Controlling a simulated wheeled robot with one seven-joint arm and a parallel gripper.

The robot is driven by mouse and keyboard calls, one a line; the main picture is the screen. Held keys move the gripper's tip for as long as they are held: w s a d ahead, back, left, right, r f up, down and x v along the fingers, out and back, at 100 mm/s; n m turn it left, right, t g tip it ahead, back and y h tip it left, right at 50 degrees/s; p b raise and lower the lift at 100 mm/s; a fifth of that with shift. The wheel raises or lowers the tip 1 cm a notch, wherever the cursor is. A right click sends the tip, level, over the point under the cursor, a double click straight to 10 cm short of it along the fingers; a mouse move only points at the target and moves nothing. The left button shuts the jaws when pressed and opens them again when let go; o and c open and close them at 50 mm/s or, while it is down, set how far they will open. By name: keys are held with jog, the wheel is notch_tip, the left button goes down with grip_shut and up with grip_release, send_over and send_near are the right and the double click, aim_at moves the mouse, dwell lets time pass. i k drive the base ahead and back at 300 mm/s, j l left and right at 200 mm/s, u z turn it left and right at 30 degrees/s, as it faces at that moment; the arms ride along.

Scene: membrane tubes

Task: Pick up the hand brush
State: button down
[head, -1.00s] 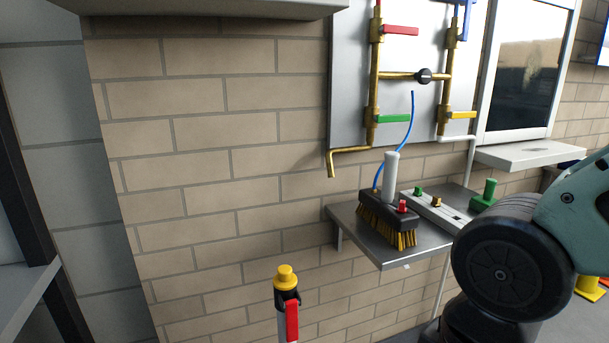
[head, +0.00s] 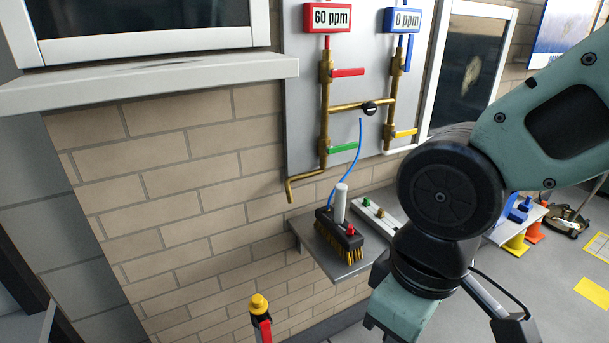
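The hand brush (head: 339,236) has a dark block, yellow bristles and a red knob on top. It sits on a small grey metal shelf (head: 326,262) fixed to the brick wall, below the pipe panel. A white cylinder (head: 341,203) stands upright by the brush; I cannot tell whether it is part of it. A thin blue tube rises behind them. My arm is at the right of the head view, with its lower links to the right of the shelf. My gripper's fingers do not show.
A pale bar with green and brass fittings (head: 380,218) lies on the shelf right of the brush. The panel (head: 302,110) above carries brass pipes and coloured valve handles. Blue and yellow items are at the far right, with open floor nearby.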

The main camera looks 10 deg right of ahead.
aim_at(332, 222)
jog(key=i+j+u, duration=0.25)
jog(key=j, duration=0.2)
jog(key=i+j+u, duration=0.3)
jog(key=i+j, duration=0.05)
jog(key=j, duration=0.1)
